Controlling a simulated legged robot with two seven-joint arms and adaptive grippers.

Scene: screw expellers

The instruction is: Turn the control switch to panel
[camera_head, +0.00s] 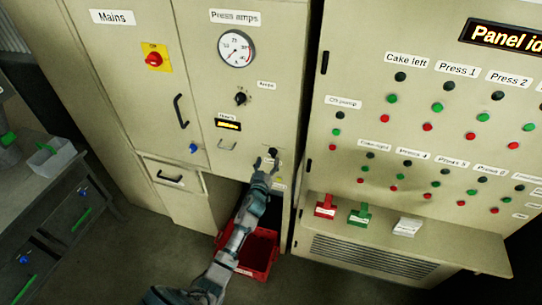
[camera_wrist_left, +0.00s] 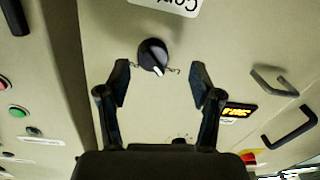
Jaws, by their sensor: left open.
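The control switch is a round black knob with a white pointer, seen in the left wrist view (camera_wrist_left: 152,55) below a white label, partly cut off, that reads upside down "Con" (camera_wrist_left: 178,5). The pointer points down and slightly right in that view. The knob also shows in the head view (camera_head: 273,152), partly covered by my gripper. My left gripper (camera_head: 266,163) is open in front of the switch; in the left wrist view its fingertips (camera_wrist_left: 160,75) stand on either side of the knob, with gaps. My right gripper is not in view.
Another black knob (camera_head: 241,98) labelled Amps and a small lit display (camera_head: 228,124) sit above. A panel with several buttons (camera_head: 430,130) stands to the right, with a shelf (camera_head: 450,240) below. A red crate (camera_head: 262,250) is on the floor under my arm.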

